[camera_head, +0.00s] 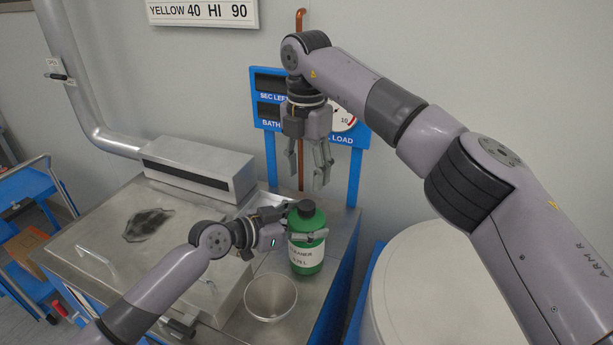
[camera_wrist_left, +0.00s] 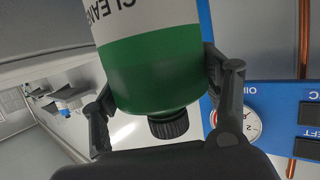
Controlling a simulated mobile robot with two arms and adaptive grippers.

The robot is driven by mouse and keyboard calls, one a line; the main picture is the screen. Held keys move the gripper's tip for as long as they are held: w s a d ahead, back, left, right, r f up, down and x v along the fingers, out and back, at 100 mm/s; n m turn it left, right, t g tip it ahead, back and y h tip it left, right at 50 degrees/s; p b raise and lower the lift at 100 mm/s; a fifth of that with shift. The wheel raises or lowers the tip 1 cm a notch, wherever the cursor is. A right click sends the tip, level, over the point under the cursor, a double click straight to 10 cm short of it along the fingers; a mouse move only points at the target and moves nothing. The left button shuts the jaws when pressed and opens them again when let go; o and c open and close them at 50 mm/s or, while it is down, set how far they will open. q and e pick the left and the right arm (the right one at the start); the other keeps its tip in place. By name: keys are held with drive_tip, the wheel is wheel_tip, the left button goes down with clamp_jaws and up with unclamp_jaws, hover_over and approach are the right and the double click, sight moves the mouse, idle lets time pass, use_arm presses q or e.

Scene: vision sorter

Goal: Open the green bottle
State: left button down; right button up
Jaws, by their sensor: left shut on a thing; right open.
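The green bottle (camera_head: 306,255) with a white cleaner label stands upright on the metal counter. Its black cap (camera_head: 305,208) is on; the cap also shows in the left wrist view (camera_wrist_left: 168,125). My left gripper (camera_head: 293,226) is shut on the bottle's upper part, with a finger on either side of the green body (camera_wrist_left: 155,75) in the left wrist view. My right gripper (camera_head: 308,180) is open and empty, fingers pointing down, above the cap and apart from it.
A clear bowl-like vessel (camera_head: 270,297) stands just in front of the bottle. A metal box (camera_head: 199,168) and a dark cloth-like patch (camera_head: 148,224) are to the left. A blue-framed panel with a gauge (camera_head: 343,120) is behind my right gripper. A large white drum (camera_head: 450,290) is at right.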

sight(306, 205)
drive_tip(key=m, duration=1)
drive_tip(key=shift+m, duration=0.4)
drive_tip(key=m, duration=0.4)
drive_tip(key=shift+f, duration=0.1)
drive_tip(key=shift+m, duration=0.3)
drive_tip(key=shift+f, duration=3.95)
drive_tip(key=shift+c, duration=0.2)
